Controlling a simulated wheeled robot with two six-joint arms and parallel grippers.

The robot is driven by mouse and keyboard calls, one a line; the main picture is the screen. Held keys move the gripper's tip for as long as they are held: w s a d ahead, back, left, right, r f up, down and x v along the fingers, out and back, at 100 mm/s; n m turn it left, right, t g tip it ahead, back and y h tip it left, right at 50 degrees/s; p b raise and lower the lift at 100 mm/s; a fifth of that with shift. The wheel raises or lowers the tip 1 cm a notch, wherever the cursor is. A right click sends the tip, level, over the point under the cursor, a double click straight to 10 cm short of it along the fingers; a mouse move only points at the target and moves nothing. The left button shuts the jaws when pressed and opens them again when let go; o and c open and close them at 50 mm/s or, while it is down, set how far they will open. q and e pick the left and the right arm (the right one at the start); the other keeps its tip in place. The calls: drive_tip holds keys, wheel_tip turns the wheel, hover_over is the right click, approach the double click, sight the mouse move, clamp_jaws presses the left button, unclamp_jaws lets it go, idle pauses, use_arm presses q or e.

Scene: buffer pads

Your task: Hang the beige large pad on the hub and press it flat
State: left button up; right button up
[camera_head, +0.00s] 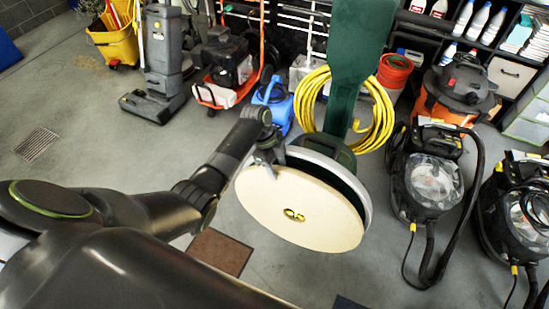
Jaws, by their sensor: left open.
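The beige large pad (300,228) is a round disc facing me in the middle of the camera_head view. It is in front of the grey round plate (345,177) at the foot of the dark green machine (347,80). A yellow and black piece shows at the pad's centre, probably the hub (294,215). The pad's upper left edge stands off from the plate; whether its lower edge touches is unclear. My left gripper (268,163) is open at the pad's upper left rim, its fingertips partly hidden by the pad. My right gripper is out of view.
A yellow hose coil (378,118) hangs behind the green machine. Black vacuum cleaners (432,180) stand on the right. A blue machine (275,100) and a grey upright cleaner (162,60) stand behind. A brown mat (219,252) lies on the floor.

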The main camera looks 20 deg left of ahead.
use_arm(q)
drive_tip(key=v, duration=1.8)
drive_tip(key=s+f+n+t+y, duration=0.2)
drive_tip(key=s+f+n, duration=0.6)
drive_tip(key=s+f, duration=0.6)
drive_tip(key=s+a+r+n+t+y, duration=0.1)
drive_tip(key=s+r+n+y, duration=0.1)
drive_tip(key=s+n, duration=0.5)
drive_tip(key=s+a+r+n+t+y, duration=0.1)
drive_tip(key=s+a+r+n+y, duration=0.15)
drive_tip(key=s, duration=0.95)
wheel_tip(320, 180, down, 26)
drive_tip(key=n+g+h, duration=0.1)
drive_tip(key=s+f+g, duration=0.1)
drive_tip(key=s+f, duration=1.4)
drive_tip(key=shift+d+g+h, duration=0.25)
drive_tip(key=shift+g+h, duration=0.05)
drive_tip(key=shift+h, duration=0.05)
